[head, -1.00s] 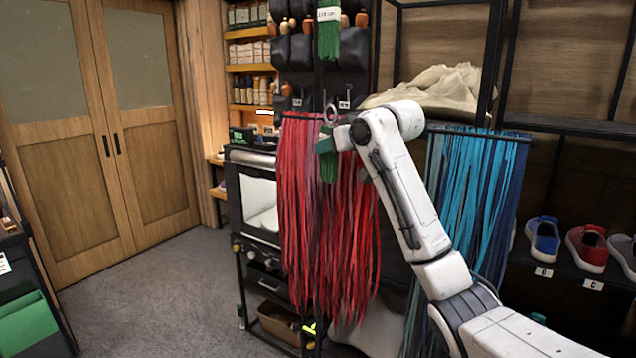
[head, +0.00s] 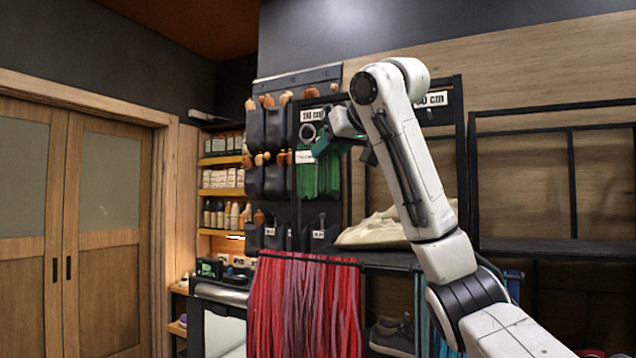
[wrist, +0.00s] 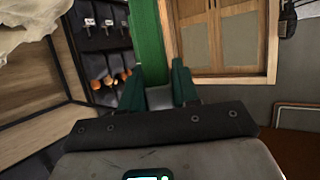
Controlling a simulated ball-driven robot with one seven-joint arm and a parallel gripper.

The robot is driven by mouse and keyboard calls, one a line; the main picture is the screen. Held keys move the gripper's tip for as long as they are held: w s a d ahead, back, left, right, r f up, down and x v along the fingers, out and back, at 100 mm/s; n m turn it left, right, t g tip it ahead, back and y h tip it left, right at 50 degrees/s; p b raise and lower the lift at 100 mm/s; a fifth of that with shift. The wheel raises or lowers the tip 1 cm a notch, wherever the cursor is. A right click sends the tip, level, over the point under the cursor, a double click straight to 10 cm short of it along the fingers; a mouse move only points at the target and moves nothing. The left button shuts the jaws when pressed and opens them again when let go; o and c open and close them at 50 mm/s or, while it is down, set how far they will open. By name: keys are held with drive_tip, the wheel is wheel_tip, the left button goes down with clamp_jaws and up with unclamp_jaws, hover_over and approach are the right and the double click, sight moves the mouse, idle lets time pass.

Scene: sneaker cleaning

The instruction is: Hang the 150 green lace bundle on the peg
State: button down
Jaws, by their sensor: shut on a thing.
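My gripper (head: 322,145) has dark green fingers and is raised in front of the black rack. It is shut on a green lace bundle (wrist: 148,40), which rises between the fingers in the wrist view. In the head view green strands (head: 329,172) hang below the fingers. Other green strands (head: 305,181) with a small white tag (head: 304,157) hang close beside them, and where one bundle ends I cannot tell. A grey ring (head: 307,132) shows just left of the fingers. The peg itself is not clear; the ring and fingers cover that area.
A white length sign (head: 313,115) is above the green strands, and another sign (head: 432,99) is to the right behind my arm. Red laces (head: 305,305) hang below. Black pockets with brushes (head: 268,140) are at left. A beige cloth (head: 375,230) lies on the shelf.

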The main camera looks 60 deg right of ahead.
drive_tip(key=d+f+p, duration=0.1)
drive_tip(key=d+p, duration=0.2)
drive_tip(key=d, duration=0.6)
drive_tip(key=shift+w+d, duration=0.3)
drive_tip(key=shift+d, duration=0.05)
idle(0.9)
drive_tip(key=shift+f, duration=0.1)
idle(0.5)
drive_tip(key=c, duration=0.8)
unclamp_jaws()
drive_tip(key=shift+o, duration=0.2)
drive_tip(key=shift+s, duration=0.1)
drive_tip(key=b+v, duration=0.3)
drive_tip(key=v, duration=0.7)
drive_tip(key=shift+s+a, duration=0.2)
drive_tip(key=shift+a, duration=0.05)
